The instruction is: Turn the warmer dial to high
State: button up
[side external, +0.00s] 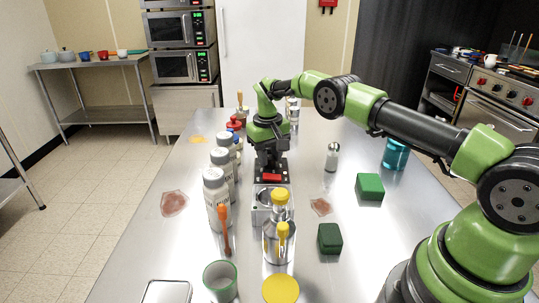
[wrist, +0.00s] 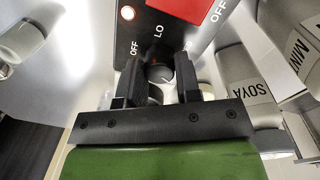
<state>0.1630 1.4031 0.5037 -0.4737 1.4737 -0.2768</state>
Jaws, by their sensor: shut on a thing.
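The warmer dial (wrist: 160,73) is a dark round knob on the warmer's black panel (wrist: 128,30). In the wrist view it sits between the two fingers of my gripper (wrist: 160,80), which is shut on it. The labels OFF and LO show beside the dial; another label at its right is mostly hidden by a finger. I cannot tell the dial's exact setting. A small round light (wrist: 127,13) glows on the panel. In the side external view my gripper (side external: 268,158) points down at the warmer panel (side external: 281,170), and the dial is hidden there.
A red switch (side external: 272,178) is on the panel close to my gripper. White seasoning bottles (side external: 217,199) stand in a row at the left. A shaker (side external: 332,157) and green blocks (side external: 370,187) stand at the right. Metal containers with yellow tops (side external: 280,197) stand in front.

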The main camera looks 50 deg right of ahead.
jog(key=shift+r, duration=0.1)
jog(key=o, duration=0.9)
jog(key=r, duration=0.9)
jog(key=shift+a+r, duration=0.2)
jog(key=shift+r, duration=0.2)
